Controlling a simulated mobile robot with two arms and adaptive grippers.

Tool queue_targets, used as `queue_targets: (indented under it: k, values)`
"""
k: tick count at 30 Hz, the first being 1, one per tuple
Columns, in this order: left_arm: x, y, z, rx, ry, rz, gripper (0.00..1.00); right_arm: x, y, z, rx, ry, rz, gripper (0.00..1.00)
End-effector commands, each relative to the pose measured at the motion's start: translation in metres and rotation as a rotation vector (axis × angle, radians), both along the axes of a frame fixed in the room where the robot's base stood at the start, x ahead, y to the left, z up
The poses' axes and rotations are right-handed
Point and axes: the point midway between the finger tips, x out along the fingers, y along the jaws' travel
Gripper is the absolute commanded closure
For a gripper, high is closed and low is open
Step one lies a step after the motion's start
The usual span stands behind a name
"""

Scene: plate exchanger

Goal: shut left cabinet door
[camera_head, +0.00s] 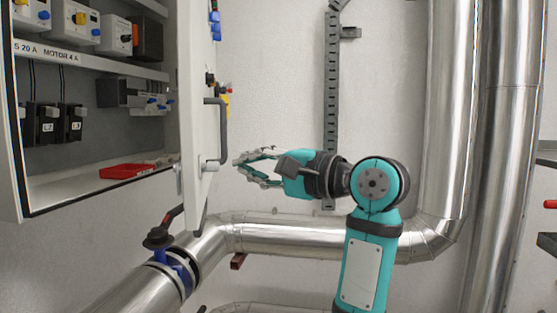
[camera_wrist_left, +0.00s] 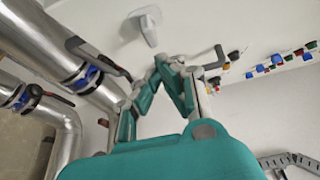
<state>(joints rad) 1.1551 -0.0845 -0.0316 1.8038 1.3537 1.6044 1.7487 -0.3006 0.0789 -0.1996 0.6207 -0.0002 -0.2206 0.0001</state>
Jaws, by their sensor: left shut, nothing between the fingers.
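The cabinet door (camera_head: 199,70) stands open, seen nearly edge-on at the right side of the grey cabinet (camera_head: 105,192). A dark bar handle (camera_head: 222,128) and a light latch (camera_head: 208,165) sit on its outer face. My left gripper (camera_head: 243,162) is shut and empty, just right of the door at latch height. A small gap seems to separate its fingertips from the door. In the left wrist view, the fingers (camera_wrist_left: 167,66) come together in front of the white door face (camera_wrist_left: 195,20), below a light latch (camera_wrist_left: 147,25). My right gripper is not in view.
Inside the cabinet are switch modules (camera_head: 70,22) and a red tray (camera_head: 127,171) on the bottom. Silver pipes (camera_head: 290,232) run below, with a blue valve (camera_head: 175,262) under the cabinet. Tall pipes (camera_head: 450,110) stand at right.

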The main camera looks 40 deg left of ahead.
Motion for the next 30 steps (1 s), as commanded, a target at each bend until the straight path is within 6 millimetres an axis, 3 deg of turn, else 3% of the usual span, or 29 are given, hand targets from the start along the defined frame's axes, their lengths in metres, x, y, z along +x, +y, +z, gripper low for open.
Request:
queue_targets:
  k: [5, 19, 23, 30]
  values:
    - [-0.011, 0.009, 0.001, 0.0, 0.0, 0.0, 1.0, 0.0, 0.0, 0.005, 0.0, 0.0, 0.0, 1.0]
    - [-0.018, 0.014, -0.001, -0.003, -0.003, -0.002, 1.0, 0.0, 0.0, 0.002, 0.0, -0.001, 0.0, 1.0]
    - [-0.04, 0.031, -0.002, -0.008, -0.006, -0.005, 1.0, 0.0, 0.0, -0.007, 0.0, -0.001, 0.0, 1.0]
    - [-0.099, 0.075, -0.001, -0.008, -0.006, -0.006, 1.0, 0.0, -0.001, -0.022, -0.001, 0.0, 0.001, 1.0]
